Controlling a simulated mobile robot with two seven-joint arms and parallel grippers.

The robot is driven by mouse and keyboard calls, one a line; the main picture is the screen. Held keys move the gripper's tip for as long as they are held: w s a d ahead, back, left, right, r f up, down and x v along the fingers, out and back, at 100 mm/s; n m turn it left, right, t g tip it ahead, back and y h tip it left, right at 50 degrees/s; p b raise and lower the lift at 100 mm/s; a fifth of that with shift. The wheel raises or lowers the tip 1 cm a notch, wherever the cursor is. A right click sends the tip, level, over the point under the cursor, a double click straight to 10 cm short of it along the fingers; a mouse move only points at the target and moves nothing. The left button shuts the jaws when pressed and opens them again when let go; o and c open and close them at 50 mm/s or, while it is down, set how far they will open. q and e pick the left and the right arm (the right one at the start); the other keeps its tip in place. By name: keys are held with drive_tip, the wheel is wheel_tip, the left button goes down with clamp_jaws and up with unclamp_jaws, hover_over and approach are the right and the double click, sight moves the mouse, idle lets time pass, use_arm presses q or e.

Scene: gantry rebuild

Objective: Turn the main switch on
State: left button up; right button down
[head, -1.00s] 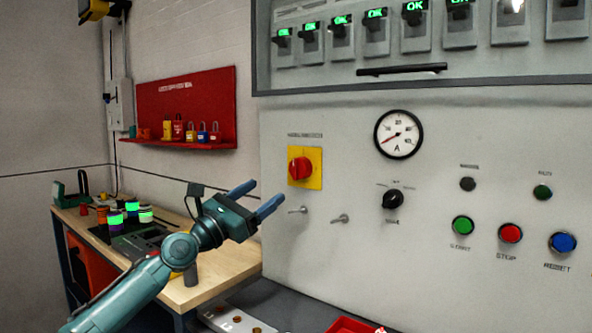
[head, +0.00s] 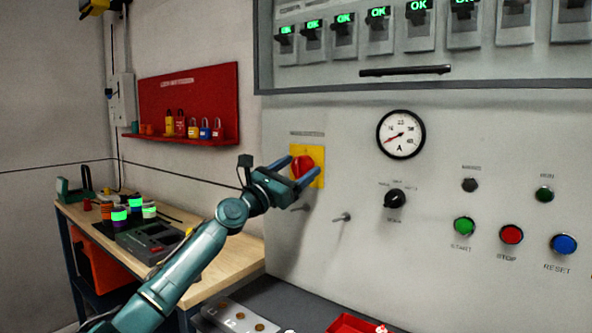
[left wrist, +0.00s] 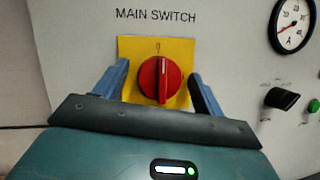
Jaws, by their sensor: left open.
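The main switch is a red rotary knob (left wrist: 160,80) on a yellow plate (left wrist: 128,54), under the label MAIN SWITCH on the grey panel. In the left wrist view its handle ridge stands upright, towards a small mark at the top. The knob (head: 303,166) also shows in the head view. My left gripper (head: 303,165) is open, with its blue fingers pointing at the panel. In the left wrist view the fingers flank the knob, one on each side, with gaps between. I cannot tell how far the tips are from the plate. My right gripper is not in view.
A black selector knob (head: 395,199), a gauge (head: 401,135) and coloured push buttons are on the panel to the right. A small metal key or lever (head: 342,217) sticks out below. A workbench (head: 215,262) and a red padlock board (head: 190,95) are at the left.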

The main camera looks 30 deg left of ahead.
use_arm(q)
drive_tip(key=shift+c, duration=0.3)
drive_tip(key=c, duration=0.9)
